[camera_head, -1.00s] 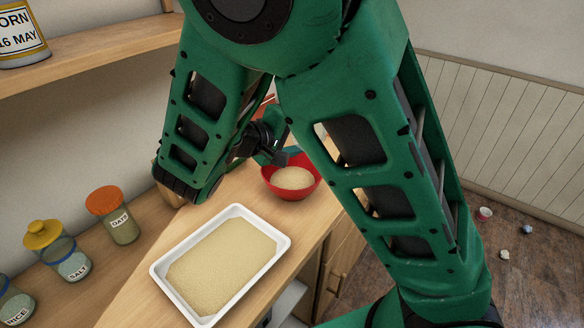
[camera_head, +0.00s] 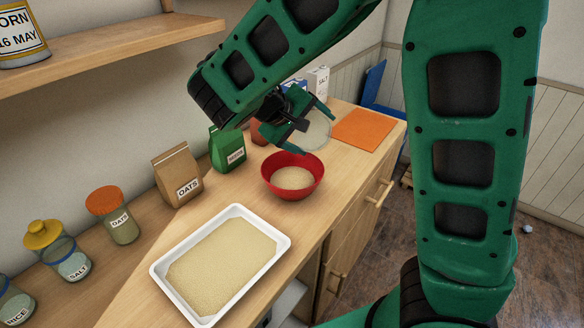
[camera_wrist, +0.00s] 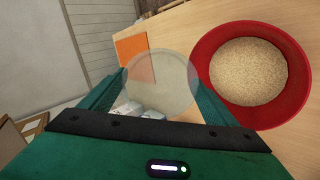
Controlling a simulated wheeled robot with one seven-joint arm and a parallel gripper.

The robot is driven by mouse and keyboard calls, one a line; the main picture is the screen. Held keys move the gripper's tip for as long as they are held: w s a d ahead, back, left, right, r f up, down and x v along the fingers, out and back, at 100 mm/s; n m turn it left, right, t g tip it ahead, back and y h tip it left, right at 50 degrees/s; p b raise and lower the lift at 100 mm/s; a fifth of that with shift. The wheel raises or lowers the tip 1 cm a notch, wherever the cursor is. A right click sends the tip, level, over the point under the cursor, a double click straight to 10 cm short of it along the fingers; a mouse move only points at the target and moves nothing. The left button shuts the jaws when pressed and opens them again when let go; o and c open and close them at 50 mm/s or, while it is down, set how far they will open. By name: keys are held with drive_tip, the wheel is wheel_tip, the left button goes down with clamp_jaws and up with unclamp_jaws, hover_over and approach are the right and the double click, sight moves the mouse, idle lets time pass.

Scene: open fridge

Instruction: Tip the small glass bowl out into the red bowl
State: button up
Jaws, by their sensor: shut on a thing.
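My gripper (camera_head: 313,129) is shut on the small glass bowl (camera_head: 318,134), a clear, round dish between its two fingers. In the wrist view the glass bowl (camera_wrist: 165,82) is see-through, with the orange mat showing through it. I cannot make out any contents in it. The red bowl (camera_head: 292,190) stands on the counter and holds pale grains. In the head view the glass bowl is behind and slightly right of it. In the wrist view the red bowl (camera_wrist: 300,108) is just right of my gripper (camera_wrist: 158,92), apart from the glass bowl.
A white tray (camera_head: 158,270) of grain lies in front of the red bowl. An oats bag (camera_head: 176,174), a green packet (camera_head: 227,150) and several jars line the wall side. An orange mat (camera_head: 368,128) and cartons (camera_head: 318,80) are at the far end. A shelf (camera_head: 120,45) is upper left.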

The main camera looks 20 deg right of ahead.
idle(0.3)
drive_tip(key=shift+w+d+g+y, duration=0.1)
drive_tip(key=shift+d+g+y, duration=0.3)
drive_tip(key=shift+y, duration=0.5)
drive_tip(key=shift+f+y, duration=0.2)
drive_tip(key=shift+y, duration=0.4)
drive_tip(key=shift+w+g, duration=0.1)
drive_tip(key=shift+g, duration=0.2)
drive_tip(key=shift+w+d+g+y, duration=0.1)
drive_tip(key=shift+d+g+y, duration=0.2)
drive_tip(key=shift+y, duration=0.6)
drive_tip(key=shift+a+f+g+y, duration=0.15)
drive_tip(key=shift+g+y, duration=0.15)
drive_tip(key=shift+y, duration=0.2)
drive_tip(key=shift+f+g+y, duration=0.25)
drive_tip(key=shift+g+y, duration=0.35)
drive_tip(key=shift+y, duration=0.7)
